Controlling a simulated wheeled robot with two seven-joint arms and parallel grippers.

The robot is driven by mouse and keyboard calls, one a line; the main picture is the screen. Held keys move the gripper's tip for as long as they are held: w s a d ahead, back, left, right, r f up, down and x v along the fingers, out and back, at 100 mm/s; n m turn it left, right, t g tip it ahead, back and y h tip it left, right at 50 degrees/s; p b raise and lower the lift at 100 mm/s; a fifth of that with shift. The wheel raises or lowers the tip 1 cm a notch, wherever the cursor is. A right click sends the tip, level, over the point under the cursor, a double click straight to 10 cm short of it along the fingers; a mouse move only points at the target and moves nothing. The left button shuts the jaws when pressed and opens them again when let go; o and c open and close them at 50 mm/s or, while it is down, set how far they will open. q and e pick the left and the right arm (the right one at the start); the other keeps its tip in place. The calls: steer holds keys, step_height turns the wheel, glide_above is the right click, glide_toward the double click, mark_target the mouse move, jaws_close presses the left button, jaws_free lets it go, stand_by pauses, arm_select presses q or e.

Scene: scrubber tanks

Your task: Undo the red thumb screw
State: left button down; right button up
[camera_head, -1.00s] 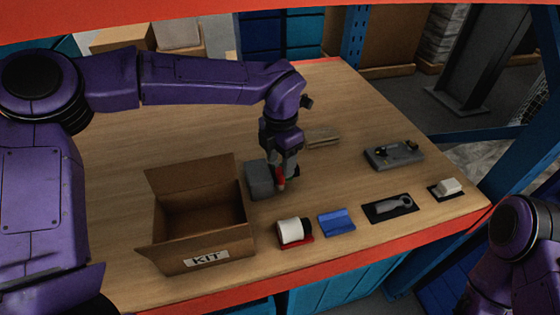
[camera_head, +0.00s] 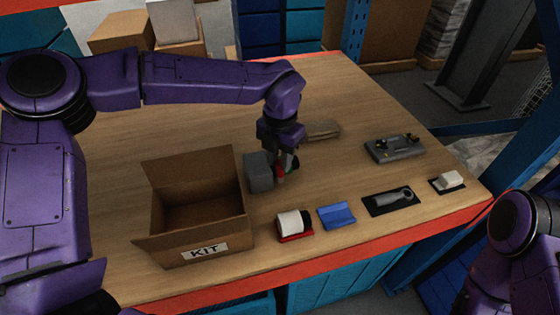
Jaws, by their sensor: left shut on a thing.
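The red thumb screw (camera_head: 280,174) shows as a small red part at the right side of a grey block (camera_head: 260,172) on the table. My left gripper (camera_head: 285,166) points down at it, just right of the grey block, and is shut on the red screw. The fingers hide most of the screw, so I cannot tell how far it sits in the block. Of my right arm only a purple link shows at the right edge; its gripper is out of view.
An open KIT box (camera_head: 198,215) stands left of the block. In front are a white roll on a red holder (camera_head: 293,225), a blue holder (camera_head: 337,215), a grey tool on a black mat (camera_head: 391,201) and a white block (camera_head: 450,180). Behind are a grey fixture (camera_head: 394,148) and a brown piece (camera_head: 322,130).

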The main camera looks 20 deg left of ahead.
mark_target(280, 162)
arm_select(q)
steer(key=shift+f+n, duration=0.1)
steer(key=shift+n, duration=0.3)
steer(key=c, duration=0.9)
jaws_free()
steer(key=shift+o, duration=0.2)
step_height(280, 162, up, 11)
steer(key=b, duration=0.2)
steer(key=shift+f, duration=0.1)
